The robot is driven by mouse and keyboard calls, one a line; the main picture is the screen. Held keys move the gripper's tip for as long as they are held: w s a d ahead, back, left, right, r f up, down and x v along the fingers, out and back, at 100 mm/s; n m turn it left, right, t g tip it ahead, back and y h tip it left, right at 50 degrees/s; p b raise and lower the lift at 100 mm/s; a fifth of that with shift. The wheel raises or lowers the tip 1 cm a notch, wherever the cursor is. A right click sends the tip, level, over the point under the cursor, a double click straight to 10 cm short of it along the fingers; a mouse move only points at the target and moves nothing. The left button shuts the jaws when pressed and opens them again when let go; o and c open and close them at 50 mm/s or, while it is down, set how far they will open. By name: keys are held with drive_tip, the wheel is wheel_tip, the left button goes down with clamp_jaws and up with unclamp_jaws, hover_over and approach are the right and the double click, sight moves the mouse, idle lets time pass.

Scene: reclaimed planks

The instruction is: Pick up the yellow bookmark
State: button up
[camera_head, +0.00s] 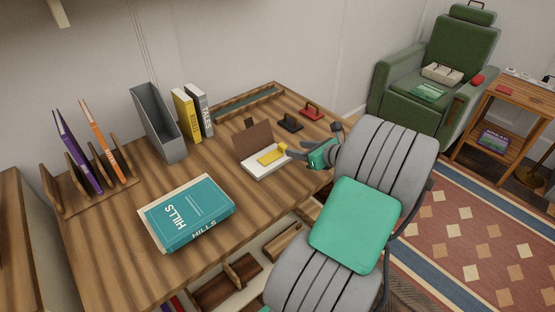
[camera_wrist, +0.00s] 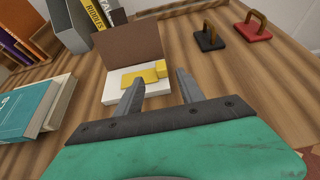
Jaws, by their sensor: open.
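My gripper (camera_head: 288,151) is open and reaches in from the right in the head view. In the wrist view its two fingers (camera_wrist: 158,85) point toward the bookmark, one near its middle and one to the right of the block. The fingers partly hide the box's front edge, and I cannot tell whether they touch it.
A teal book (camera_head: 190,207) lies at the desk's front left. A grey file holder (camera_head: 160,122), upright books (camera_head: 187,115) and a wooden rack (camera_head: 95,190) stand behind and left. Black (camera_head: 290,124) and red (camera_head: 312,112) handled blocks sit behind the box.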

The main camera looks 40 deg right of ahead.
sight(283, 145)
drive_tip(key=b+x, duration=0.1)
drive_tip(key=x, duration=0.6)
drive_tip(key=shift+w+d, duration=0.1)
drive_tip(key=shift+w, duration=0.1)
drive_tip(key=shift+c, duration=0.5)
clamp_jaws()
